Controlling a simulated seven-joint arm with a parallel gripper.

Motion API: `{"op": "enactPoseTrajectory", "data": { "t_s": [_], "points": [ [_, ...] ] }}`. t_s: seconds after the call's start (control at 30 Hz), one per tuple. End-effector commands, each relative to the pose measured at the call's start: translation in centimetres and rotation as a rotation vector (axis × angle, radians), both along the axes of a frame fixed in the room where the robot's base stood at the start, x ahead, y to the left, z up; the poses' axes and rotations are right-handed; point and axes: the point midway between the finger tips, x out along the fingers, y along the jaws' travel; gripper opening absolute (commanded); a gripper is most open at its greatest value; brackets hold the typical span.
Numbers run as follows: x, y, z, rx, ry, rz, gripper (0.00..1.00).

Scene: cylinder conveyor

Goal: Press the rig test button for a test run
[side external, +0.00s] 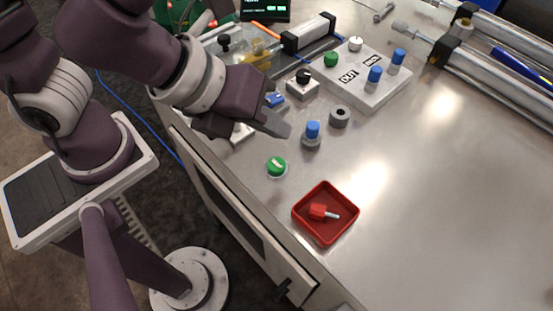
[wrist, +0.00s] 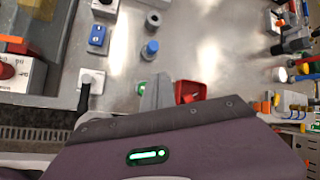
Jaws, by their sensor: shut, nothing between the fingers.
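A round green button (side external: 277,166) with a pale label sits on the steel table near its front edge; the label is too small to read. In the wrist view the green button (wrist: 142,87) shows only in part, beside the finger, with the rest hidden. My gripper (side external: 284,128) is shut and empty. Its fingertips point over the table, behind the green button in the side view and apart from it. The gripper also shows in the wrist view (wrist: 158,90).
A blue-topped peg (side external: 312,132) and a grey ring (side external: 340,117) stand close to my fingertips. A red tray (side external: 325,238) holds a red part. A white block (side external: 385,90) with coloured pegs stands behind. A red-button box (wrist: 10,70) is at the wrist view's left. The table's right is clear.

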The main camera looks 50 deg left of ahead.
Motion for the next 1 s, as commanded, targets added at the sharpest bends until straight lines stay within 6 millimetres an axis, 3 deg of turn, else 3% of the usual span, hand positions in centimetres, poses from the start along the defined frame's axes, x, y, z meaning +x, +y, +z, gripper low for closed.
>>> {"op": "enactPoseTrajectory", "data": {
  "t_s": [0.2, 0.4, 1.0],
  "points": [
    [-0.1, 0.0, -3.3, 0.008, 0.003, -0.006, 0.00],
    [0.0, 0.2, -5.2, 0.009, 0.001, 0.000, 0.00],
    [0.0, 0.0, -5.7, -0.001, 0.000, 0.003, 0.00]
  ]
}}
